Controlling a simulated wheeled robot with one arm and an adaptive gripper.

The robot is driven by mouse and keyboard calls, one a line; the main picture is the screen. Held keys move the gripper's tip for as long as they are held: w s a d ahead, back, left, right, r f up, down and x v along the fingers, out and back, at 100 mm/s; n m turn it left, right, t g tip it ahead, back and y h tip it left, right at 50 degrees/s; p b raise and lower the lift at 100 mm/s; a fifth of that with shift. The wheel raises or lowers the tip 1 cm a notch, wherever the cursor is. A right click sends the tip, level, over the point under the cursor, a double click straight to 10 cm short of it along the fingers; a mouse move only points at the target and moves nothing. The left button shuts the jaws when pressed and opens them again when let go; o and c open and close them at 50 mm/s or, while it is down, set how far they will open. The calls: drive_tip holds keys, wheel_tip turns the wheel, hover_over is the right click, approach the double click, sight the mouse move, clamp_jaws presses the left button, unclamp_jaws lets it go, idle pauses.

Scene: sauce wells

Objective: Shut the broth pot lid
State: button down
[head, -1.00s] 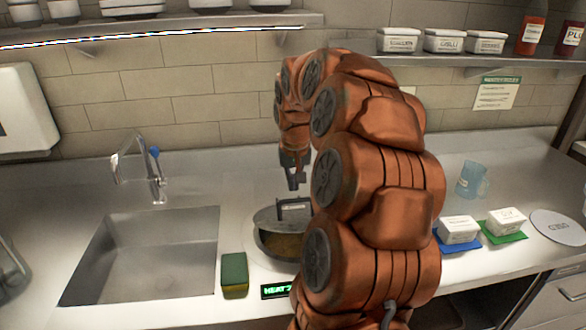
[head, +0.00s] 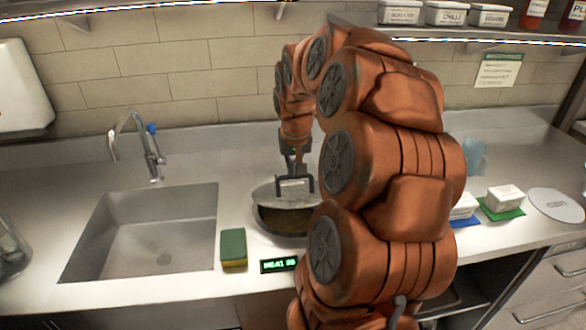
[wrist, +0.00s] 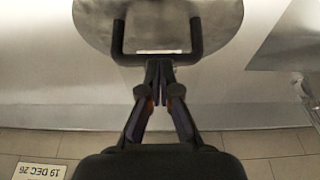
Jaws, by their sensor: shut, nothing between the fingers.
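The broth pot (head: 284,232) stands on the counter right of the sink, with dark yellowish broth showing at its front. Its grey round lid (head: 272,194) covers the rear part and stands open at the front. The lid's dark bar handle (head: 295,181) rises from its top. My gripper (head: 294,166) is just behind and above the handle. In the wrist view my gripper (wrist: 157,66) is shut and empty, its fingertips close to the handle's bar (wrist: 155,57); I cannot tell if they touch. The lid (wrist: 155,22) fills the top middle there. My arm hides the pot's right side.
A green and yellow sponge (head: 233,248) and a small lit display (head: 279,265) are in front of the pot. The sink (head: 150,230) with its faucet (head: 138,145) is at left. White boxes (head: 505,197) and a blue jug (head: 475,158) are at right.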

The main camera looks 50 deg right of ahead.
sight(295, 197)
drive_tip(key=shift+s+a+f+t+h+b, duration=0.5)
drive_tip(key=shift+f+b, duration=0.55)
drive_tip(key=shift+b, duration=0.7)
drive_tip(key=shift+s+a+f+t+h+b, duration=0.35)
drive_tip(key=shift+s+f+t+b, duration=0.5)
drive_tip(key=shift+b, duration=0.85)
drive_tip(key=shift+s+a+f+t+h+b, duration=0.35)
drive_tip(key=shift+f+b, duration=0.85)
drive_tip(key=shift+b, duration=0.55)
drive_tip(key=shift+w+r, duration=0.1)
drive_tip(key=shift+r, duration=0.05)
drive_tip(key=r, duration=0.2)
drive_tip(key=r+p, duration=0.1)
drive_tip(key=r, duration=0.1)
drive_tip(key=shift+w+d, duration=0.2)
drive_tip(key=shift+w, duration=0.15)
drive_tip(key=b+v, duration=0.1)
drive_tip(key=v, duration=0.9)
drive_tip(key=shift+w, duration=0.1)
